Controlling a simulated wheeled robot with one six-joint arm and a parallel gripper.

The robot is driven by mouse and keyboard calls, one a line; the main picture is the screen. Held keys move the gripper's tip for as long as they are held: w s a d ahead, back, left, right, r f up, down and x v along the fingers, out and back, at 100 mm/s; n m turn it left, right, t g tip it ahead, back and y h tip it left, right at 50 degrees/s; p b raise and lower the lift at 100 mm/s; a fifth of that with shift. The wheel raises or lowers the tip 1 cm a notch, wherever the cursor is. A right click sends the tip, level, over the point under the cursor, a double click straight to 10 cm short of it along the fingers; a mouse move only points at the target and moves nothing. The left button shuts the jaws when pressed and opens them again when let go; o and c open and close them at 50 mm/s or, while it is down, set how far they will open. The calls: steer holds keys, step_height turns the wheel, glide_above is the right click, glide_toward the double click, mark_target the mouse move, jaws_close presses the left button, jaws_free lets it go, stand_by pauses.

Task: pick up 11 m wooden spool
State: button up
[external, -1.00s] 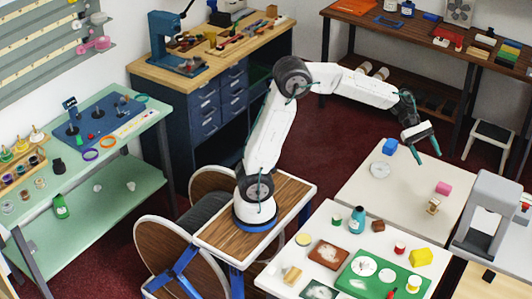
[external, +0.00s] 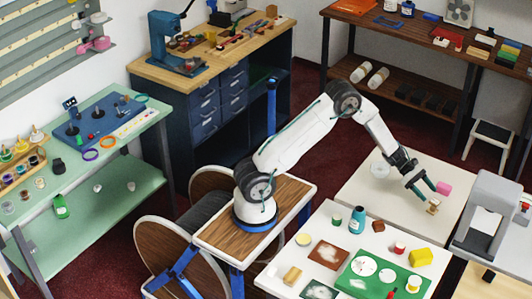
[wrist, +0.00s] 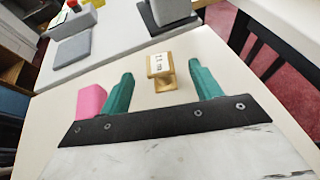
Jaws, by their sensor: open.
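The wooden spool (external: 433,207) stands on the white table. In the wrist view the spool (wrist: 162,83) is tan, flanged and carries a label reading "11 m". My gripper (external: 429,195) is open, with its teal fingers low over the table beside the spool in the external view. In the wrist view the spool shows between and slightly beyond the two fingertips of my gripper (wrist: 161,72). Nothing is held.
A pink block (external: 444,188) lies near the spool; in the wrist view the pink block (wrist: 91,101) is beside the left finger. A grey machine (external: 487,215) stands to the right.

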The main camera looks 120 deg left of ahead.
mark_target(438, 208)
steer(key=shift+f, duration=0.7)
steer(key=shift+w+d+f, duration=0.1)
steer(key=shift+w+f, duration=0.2)
steer(key=x, duration=0.7)
steer(key=c, duration=1.1)
